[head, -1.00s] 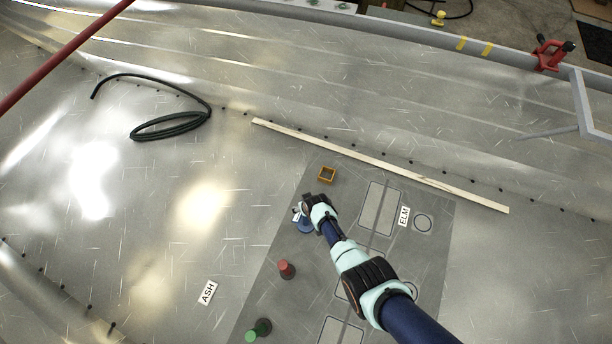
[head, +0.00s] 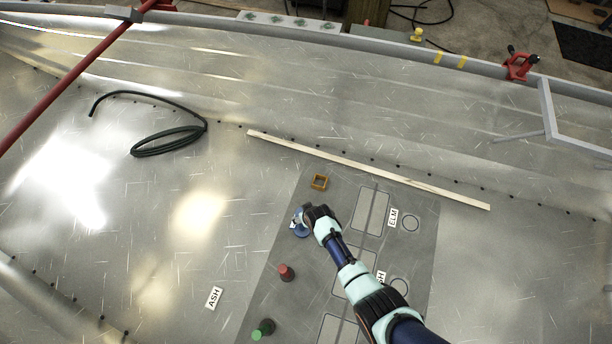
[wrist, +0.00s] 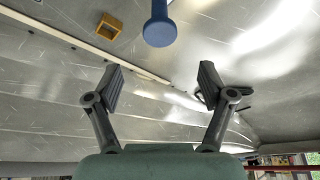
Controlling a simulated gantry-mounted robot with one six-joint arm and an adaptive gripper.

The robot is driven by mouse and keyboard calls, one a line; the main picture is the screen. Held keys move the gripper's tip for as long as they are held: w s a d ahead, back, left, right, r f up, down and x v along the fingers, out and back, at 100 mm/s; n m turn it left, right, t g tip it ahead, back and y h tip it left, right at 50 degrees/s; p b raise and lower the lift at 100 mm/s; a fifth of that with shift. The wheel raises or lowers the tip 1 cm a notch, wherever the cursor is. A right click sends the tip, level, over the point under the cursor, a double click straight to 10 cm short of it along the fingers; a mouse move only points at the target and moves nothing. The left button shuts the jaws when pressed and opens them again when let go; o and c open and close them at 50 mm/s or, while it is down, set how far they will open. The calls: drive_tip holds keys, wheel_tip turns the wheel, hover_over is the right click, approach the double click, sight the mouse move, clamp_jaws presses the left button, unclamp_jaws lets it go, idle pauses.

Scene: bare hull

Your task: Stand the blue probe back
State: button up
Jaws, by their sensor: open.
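The blue probe (head: 300,229) is on the grey panel, just left of my gripper in the head view and partly hidden by it. In the wrist view the blue probe (wrist: 159,32) shows a wide round end, with a narrower shaft running out of the top edge. I cannot tell whether it stands or lies. My gripper (wrist: 162,85) is open, with nothing between its fingers. The probe's round end appears above the gap between the fingertips, apart from them. In the head view my gripper (head: 308,214) is close to the probe.
A small orange square frame (head: 319,182) sits behind the probe. A red piece (head: 286,272) and a green piece (head: 262,328) are nearer. An ELM label (head: 393,218), outlined shapes and a partly hidden label are to the right. An ASH label (head: 213,297), wooden strip (head: 370,170) and black hose (head: 168,140) lie around.

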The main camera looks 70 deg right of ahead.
drive_tip(key=shift+w, duration=0.1)
idle(0.3)
drive_tip(key=w+a+r+n+t, duration=0.3)
drive_tip(key=w+a+r, duration=0.1)
drive_tip(key=w+r, duration=0.85)
drive_tip(key=w+a+r+n+t, duration=0.1)
drive_tip(key=w+a+r, duration=0.3)
drive_tip(key=a+r, duration=0.3)
drive_tip(key=w+a+r+n+t, duration=0.2)
drive_tip(key=w+a+r, duration=0.15)
drive_tip(key=r, duration=0.55)
drive_tip(key=s+a+r+n+t+y, duration=0.1)
drive_tip(key=s+a+r, duration=0.1)
drive_tip(key=a+r, duration=0.7)
drive_tip(key=s+a+r+n+t+y, duration=0.2)
drive_tip(key=s+a+r, duration=0.1)
drive_tip(key=a+r, duration=0.7)
drive_tip(key=shift+s+r+n+t, duration=0.3)
drive_tip(key=shift+r, duration=0.05)
drive_tip(key=o, duration=0.4)
drive_tip(key=shift+c, duration=0.2)
